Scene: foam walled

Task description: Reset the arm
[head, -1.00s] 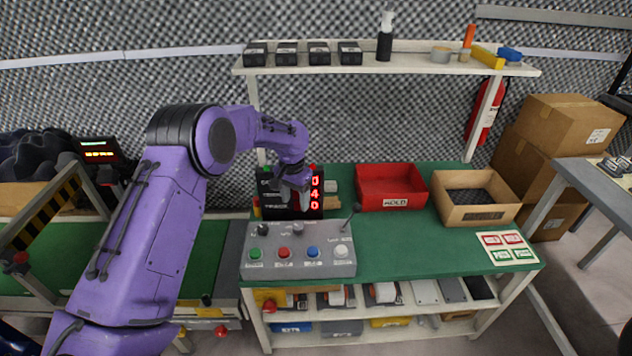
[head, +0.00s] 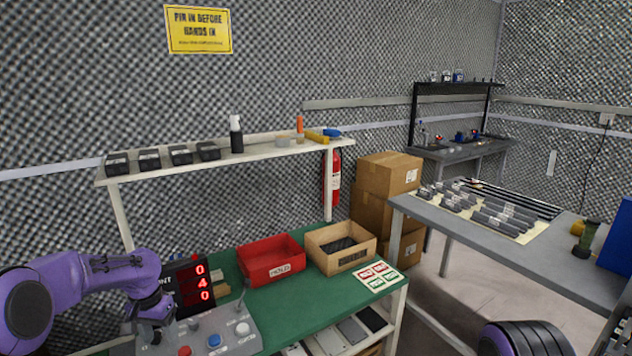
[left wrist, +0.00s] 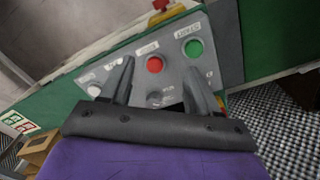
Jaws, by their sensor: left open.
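My left gripper (head: 152,322) is low at the left in the head view, over the grey control panel (head: 225,345) and beside the black counter (head: 190,290) with red digits 0 4 0. In the left wrist view its two dark fingers (left wrist: 160,68) are spread apart with nothing between them that they hold. Beyond the fingers are a red button (left wrist: 155,65) and a green button (left wrist: 194,48) on the panel. In the head view a blue button (head: 214,341) and a white button (head: 242,328) show. My right gripper is out of view.
A red bin (head: 270,275) and a cardboard-coloured bin (head: 318,257) stand on the green bench (head: 300,295). A shelf (head: 270,148) runs above it. Cartons (head: 375,215) are stacked behind.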

